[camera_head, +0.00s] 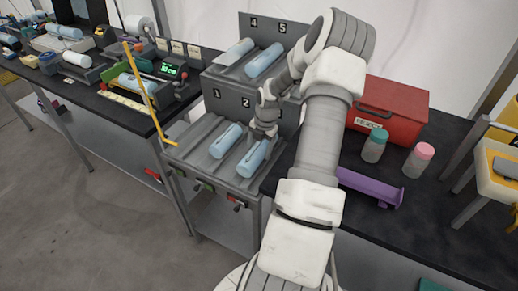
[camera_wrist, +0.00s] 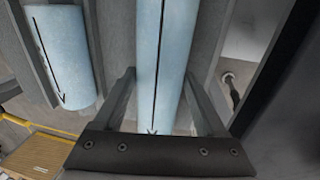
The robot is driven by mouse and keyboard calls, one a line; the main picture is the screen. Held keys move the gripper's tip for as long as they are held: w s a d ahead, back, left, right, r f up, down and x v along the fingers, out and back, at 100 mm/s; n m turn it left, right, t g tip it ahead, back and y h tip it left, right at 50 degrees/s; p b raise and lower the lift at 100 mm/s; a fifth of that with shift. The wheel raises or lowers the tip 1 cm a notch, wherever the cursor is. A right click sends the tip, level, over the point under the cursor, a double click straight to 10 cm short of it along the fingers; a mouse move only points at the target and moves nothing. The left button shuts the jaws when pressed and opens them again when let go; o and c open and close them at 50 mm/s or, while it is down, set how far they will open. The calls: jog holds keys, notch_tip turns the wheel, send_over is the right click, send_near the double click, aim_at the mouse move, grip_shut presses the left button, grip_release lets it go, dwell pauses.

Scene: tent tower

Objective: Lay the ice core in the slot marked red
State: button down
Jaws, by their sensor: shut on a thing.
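My gripper (camera_head: 264,132) is shut on a pale blue ice core (camera_head: 254,158), at the right slot of the lower grey rack (camera_head: 192,140). In the wrist view the held core (camera_wrist: 163,50) runs between both fingers, with a black arrow line along it. Whether it rests on the slot floor or is slightly raised cannot be told. A second core (camera_head: 226,140) lies in the slot to its left, also seen in the wrist view (camera_wrist: 63,52). The lower rack's left slot looks empty.
An upper rack (camera_head: 229,68) marked 4 and 5 holds two more cores. A red box (camera_head: 388,108), two capped jars (camera_head: 375,146) and a purple tray (camera_head: 372,187) stand to the right. A yellow bar (camera_head: 142,85) rises at the left.

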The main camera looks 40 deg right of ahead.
jog(key=shift+f, duration=0.25)
dwell(0.3)
grip_release()
jog(key=shift+f, duration=0.1)
notch_tip(320, 180, up, 17)
jog(key=s+p, duration=0.2)
jog(key=shift+s+d+r, duration=0.2)
jog(key=shift+s+d, duration=0.15)
jog(key=shift+d, duration=0.05)
jog(key=shift+w, duration=0.1)
dwell(0.4)
